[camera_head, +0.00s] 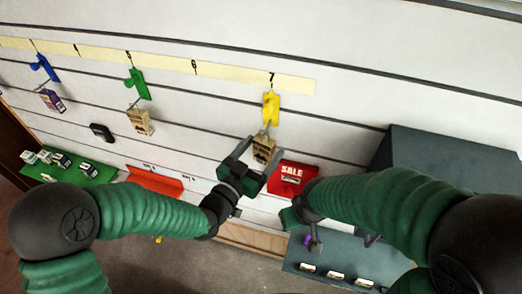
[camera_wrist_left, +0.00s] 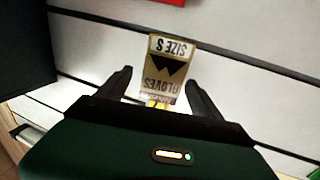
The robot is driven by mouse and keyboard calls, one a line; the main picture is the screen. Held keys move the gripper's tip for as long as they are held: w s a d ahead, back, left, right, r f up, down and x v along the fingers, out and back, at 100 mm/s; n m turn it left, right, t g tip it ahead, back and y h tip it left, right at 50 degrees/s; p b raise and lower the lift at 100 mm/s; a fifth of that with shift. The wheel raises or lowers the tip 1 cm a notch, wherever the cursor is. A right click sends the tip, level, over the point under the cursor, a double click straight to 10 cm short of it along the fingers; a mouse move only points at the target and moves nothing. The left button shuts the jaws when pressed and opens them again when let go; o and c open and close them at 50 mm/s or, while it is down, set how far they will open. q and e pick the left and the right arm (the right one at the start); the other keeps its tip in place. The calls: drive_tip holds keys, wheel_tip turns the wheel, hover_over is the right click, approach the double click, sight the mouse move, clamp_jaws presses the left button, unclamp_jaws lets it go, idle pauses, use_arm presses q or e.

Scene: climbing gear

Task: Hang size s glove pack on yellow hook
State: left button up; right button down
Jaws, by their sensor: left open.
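The size S glove pack (camera_head: 263,149), tan with black print, hangs from the yellow hook (camera_head: 271,107) under number 7 on the wall. In the left wrist view the pack (camera_wrist_left: 166,68) appears upside down with "SIZE S" legible, and a bit of yellow shows at its lower end. My left gripper (camera_head: 262,155) is open, with its fingers on either side of the pack and visible gaps between them and it. My right gripper (camera_head: 302,214) is low at the right, and its jaws are too unclear to read.
A green hook (camera_head: 138,84) with another pack (camera_head: 140,122) and a blue hook (camera_head: 44,68) are further left. A red sale sign (camera_head: 292,178) is just right of my left gripper. A dark box (camera_head: 450,160) stands right. Small items lie on a green shelf (camera_head: 100,174).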

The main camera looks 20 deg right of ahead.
use_arm(q)
drive_tip(key=p+v, duration=0.3)
drive_tip(key=v, duration=0.9)
drive_tip(key=w+a+f+n+g+y, duration=0.1)
drive_tip(key=a+f+n+g+y, duration=0.1)
drive_tip(key=a+f+y, duration=0.4)
drive_tip(key=w+a+f+n+g+y, duration=0.1)
drive_tip(key=w+a+f+y, duration=0.2)
drive_tip(key=a, duration=0.6)
drive_tip(key=s+a+n+g+y, duration=0.4)
drive_tip(key=s+a+n+g, duration=0.2)
drive_tip(key=s+a, duration=0.5)
drive_tip(key=shift+s+n+y, duration=0.3)
drive_tip(key=shift+s+n, duration=0.1)
drive_tip(key=shift+s, duration=0.7)
drive_tip(key=shift+w, duration=0.1)
